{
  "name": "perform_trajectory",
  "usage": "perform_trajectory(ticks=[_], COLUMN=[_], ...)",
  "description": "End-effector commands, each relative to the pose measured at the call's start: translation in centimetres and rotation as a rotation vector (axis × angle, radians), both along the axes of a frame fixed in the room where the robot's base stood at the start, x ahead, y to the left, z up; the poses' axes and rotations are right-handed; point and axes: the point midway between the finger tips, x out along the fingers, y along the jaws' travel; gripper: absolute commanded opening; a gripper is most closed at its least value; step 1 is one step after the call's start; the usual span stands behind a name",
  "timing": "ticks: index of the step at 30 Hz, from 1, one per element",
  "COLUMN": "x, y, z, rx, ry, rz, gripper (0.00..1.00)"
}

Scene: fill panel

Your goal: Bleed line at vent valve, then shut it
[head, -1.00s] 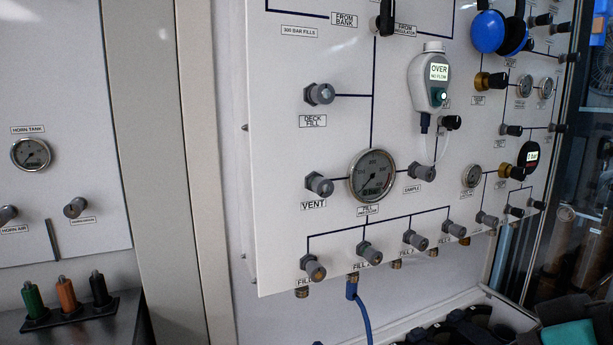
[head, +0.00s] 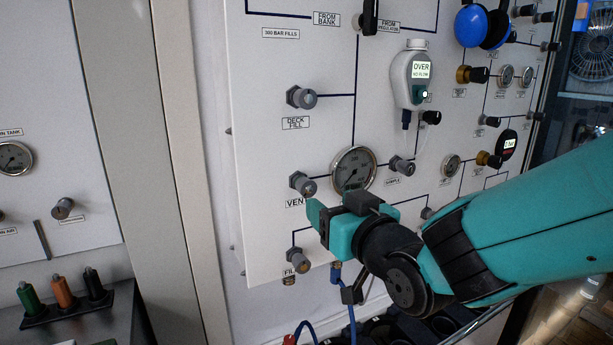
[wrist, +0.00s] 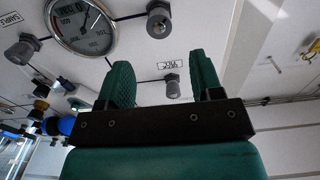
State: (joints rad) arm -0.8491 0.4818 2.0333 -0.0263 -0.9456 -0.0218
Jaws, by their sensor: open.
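The vent valve (head: 303,184) is a grey knob on the white panel, left of the round fill pressure gauge (head: 352,170). Its label (head: 295,202) is partly hidden by my gripper (head: 318,214). My teal gripper is open and empty, just below and in front of the vent knob in the head view; I cannot tell the gap. The wrist view is upside down: my two fingers stand apart (wrist: 163,68), with the vent knob (wrist: 160,20) beyond their tips and the gauge (wrist: 82,22) to its left.
The deck fill knob (head: 301,97) is above the vent and the sample knob (head: 402,166) right of the gauge. A grey device (head: 410,80) reading "OVER NO FLOW" hangs on the panel. A fill knob (head: 299,258) and blue hose (head: 351,318) are below my gripper.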

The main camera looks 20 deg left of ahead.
Motion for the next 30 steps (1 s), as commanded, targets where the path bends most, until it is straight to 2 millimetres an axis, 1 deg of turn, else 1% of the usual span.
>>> perform_trajectory(ticks=[1, 6, 12, 18, 26, 27, 29, 30], x=[0.8, 3.3, 5.4, 6.2, 6.3, 6.3, 6.3, 6.3], y=[0.9, 3.8, 6.3, 7.3, 7.4, 7.4, 7.4, 7.4], z=[0.3, 0.3, 0.2, 0.0, 0.0, 0.0, 0.0, 0.0], rx=[-0.002, -0.002, -0.001, -0.002, -0.001, -0.001, -0.001, -0.001], ry=[0.001, 0.001, 0.001, 0.001, 0.001, 0.001, 0.001, 0.001], rz=[0.000, 0.000, 0.000, 0.000, 0.000, 0.000, 0.000, 0.000], gripper=[0.60, 0.60, 0.60, 0.60, 0.60, 0.57, 0.44, 0.34])
